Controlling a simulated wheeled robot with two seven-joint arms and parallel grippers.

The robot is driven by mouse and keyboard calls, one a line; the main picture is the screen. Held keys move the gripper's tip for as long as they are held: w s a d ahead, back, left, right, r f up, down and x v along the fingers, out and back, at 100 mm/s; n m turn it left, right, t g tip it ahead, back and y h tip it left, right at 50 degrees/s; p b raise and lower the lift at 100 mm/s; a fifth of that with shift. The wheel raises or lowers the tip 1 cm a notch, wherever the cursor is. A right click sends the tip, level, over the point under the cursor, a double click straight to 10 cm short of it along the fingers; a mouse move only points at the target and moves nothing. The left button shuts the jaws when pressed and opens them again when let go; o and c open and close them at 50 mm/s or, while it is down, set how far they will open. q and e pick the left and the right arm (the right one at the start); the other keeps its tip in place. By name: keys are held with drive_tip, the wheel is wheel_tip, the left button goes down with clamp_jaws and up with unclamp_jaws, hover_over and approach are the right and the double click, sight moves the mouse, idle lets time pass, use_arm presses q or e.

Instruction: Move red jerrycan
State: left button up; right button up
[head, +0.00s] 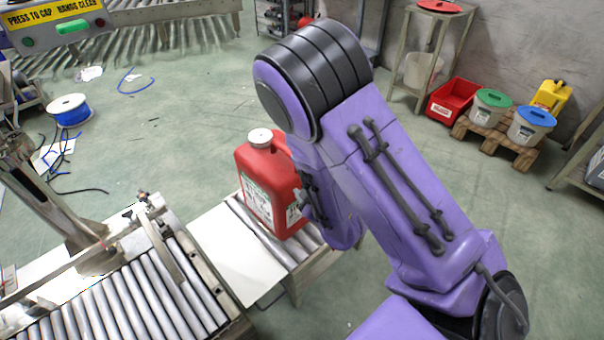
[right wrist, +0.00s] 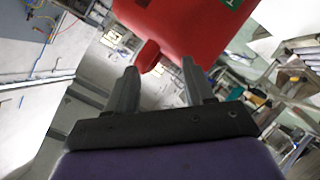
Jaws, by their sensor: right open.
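A red jerrycan (head: 257,170) with a white cap and white labels stands upright on a short roller conveyor in the head view. My right arm reaches down beside its right side and hides part of it; the right gripper itself is hidden there. In the right wrist view, my right gripper (right wrist: 160,68) is open, with its two fingers spread just short of the red jerrycan body (right wrist: 190,25). A small red protruding part (right wrist: 147,56) lies near the gap between the fingertips. I cannot tell whether the fingers touch it. My left gripper is not in view.
A white plate (head: 238,255) lies between the jerrycan's rollers and a larger roller conveyor (head: 125,305) at front left. A metal post machine (head: 45,185) stands left. Buckets (head: 490,108) and a red bin (head: 452,98) stand at the back right. Floor beyond the jerrycan is mostly clear.

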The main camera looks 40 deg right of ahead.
drive_tip(key=r, duration=0.1)
drive_tip(key=w+r+n+t, duration=0.2)
drive_tip(key=r, duration=0.1)
drive_tip(key=shift+d, duration=0.2)
drive_tip(key=shift+w, duration=0.15)
drive_tip(key=x, duration=1)
drive_tip(key=shift+w+f+b, duration=0.15)
drive_tip(key=shift+f+b, duration=0.05)
drive_tip(key=shift+b, duration=0.1)
clamp_jaws()
idle(0.7)
